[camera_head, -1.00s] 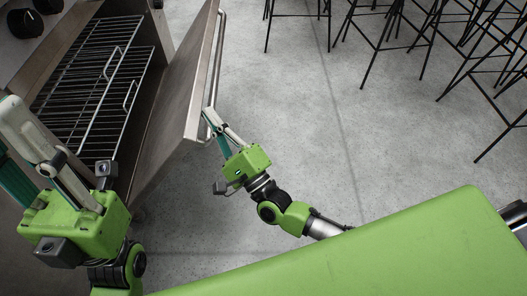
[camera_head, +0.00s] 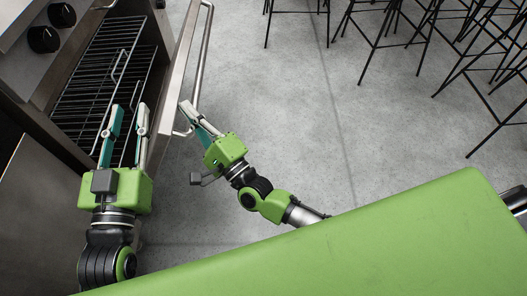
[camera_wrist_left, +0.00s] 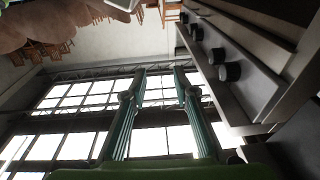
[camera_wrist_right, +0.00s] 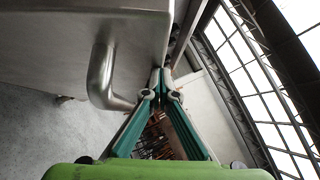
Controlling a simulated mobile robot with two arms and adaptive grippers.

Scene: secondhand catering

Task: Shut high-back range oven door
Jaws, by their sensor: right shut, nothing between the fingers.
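The range oven (camera_head: 32,80) stands at the left in the head view, its dark cavity and wire racks (camera_head: 92,95) exposed. Its steel door (camera_head: 177,75) is partly open, seen nearly edge-on, with a bar handle (camera_head: 204,50) on its outer face. My right gripper (camera_head: 184,104) is shut and empty, its tips at the door's outer side by the near end of the handle; I cannot tell if they touch. The right wrist view shows the door (camera_wrist_right: 70,40) and the bent handle end (camera_wrist_right: 103,75) beside the fingers. My left gripper (camera_head: 129,108) is open and empty before the oven opening.
Black control knobs (camera_head: 52,28) line the range front; they also show in the left wrist view (camera_wrist_left: 229,71). Black-legged stools (camera_head: 400,40) stand at the back right. The grey floor (camera_head: 300,110) between the door and stools is clear.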

